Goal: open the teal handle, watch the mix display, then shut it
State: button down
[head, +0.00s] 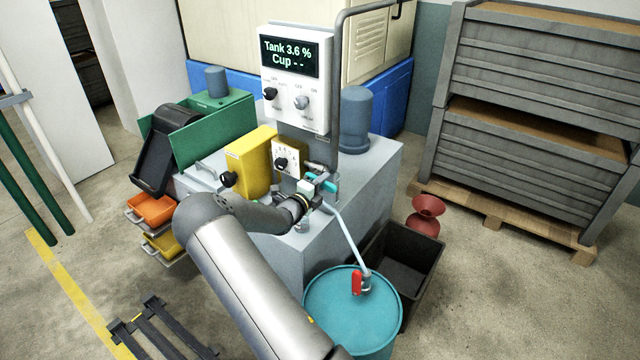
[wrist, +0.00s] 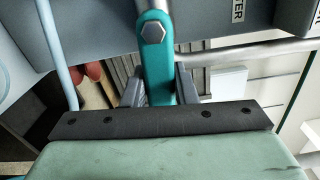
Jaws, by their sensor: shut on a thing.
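The teal handle (head: 328,186) sits on the front of the grey machine, below the display box. In the wrist view the teal handle (wrist: 155,62) hangs from a hex bolt and runs down between the dark fingers of my gripper (wrist: 158,88). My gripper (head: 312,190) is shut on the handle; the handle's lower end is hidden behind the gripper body. The mix display (head: 289,53) reads "Tank 3.6 %" and "Cup - -".
A teal drum (head: 330,300) with a red-levered tap (head: 357,282) stands below my gripper, and a pale hose (head: 346,236) runs down to it. A black bin (head: 408,275) and red funnel (head: 426,214) are right. A yellow box (head: 251,160) stands left.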

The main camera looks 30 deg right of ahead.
jog(key=c, duration=1.2)
grip_release()
jog(key=shift+o, duration=0.2)
jog(key=shift+a, duration=0.1)
jog(key=b+v, duration=0.1)
jog(key=v, duration=1.6)
jog(key=shift+a, duration=0.1)
